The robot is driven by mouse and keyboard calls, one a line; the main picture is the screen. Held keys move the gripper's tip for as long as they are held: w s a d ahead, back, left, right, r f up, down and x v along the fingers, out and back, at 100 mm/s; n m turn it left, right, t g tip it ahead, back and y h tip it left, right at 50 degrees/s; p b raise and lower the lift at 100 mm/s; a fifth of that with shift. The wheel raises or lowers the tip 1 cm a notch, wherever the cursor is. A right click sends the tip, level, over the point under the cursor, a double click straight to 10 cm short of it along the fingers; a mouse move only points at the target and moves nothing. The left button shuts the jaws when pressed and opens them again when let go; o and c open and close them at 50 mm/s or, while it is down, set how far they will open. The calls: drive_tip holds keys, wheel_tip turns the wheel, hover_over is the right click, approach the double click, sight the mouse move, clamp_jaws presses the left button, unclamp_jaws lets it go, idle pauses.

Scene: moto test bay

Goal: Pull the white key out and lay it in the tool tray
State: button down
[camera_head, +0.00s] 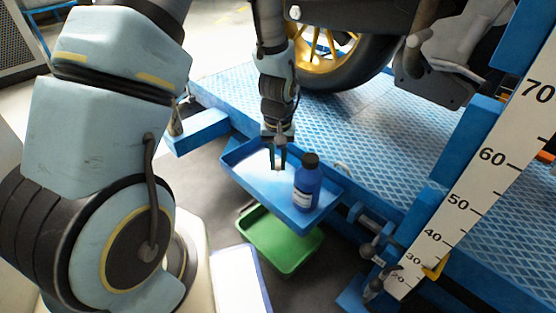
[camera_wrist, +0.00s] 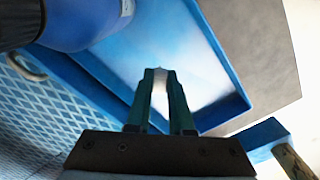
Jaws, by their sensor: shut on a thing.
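My gripper (camera_head: 278,163) points down over the left half of the blue tool tray (camera_head: 325,211). It is shut on the white key (camera_wrist: 159,98), a small pale piece between the green fingertips in the wrist view. The fingers hide most of the key. The tray's rim also shows in the wrist view (camera_wrist: 222,60), with its pale floor behind the fingertips. I cannot tell whether the key touches the tray floor.
A blue bottle (camera_head: 306,188) with a black cap stands upright in the tray, right of my gripper. A green bin (camera_head: 270,250) sits below the tray. The blue lift platform (camera_head: 370,125) with a motorcycle wheel (camera_head: 335,62) lies behind. The tray's left half looks free.

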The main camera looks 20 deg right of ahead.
sight(277, 162)
drive_tip(key=shift+f+b, duration=0.45)
drive_tip(key=shift+f, duration=0.45)
drive_tip(key=c, duration=0.7)
unclamp_jaws()
wheel_tip(277, 162, up, 11)
drive_tip(key=p, duration=0.4)
drive_tip(key=shift+a, duration=0.1)
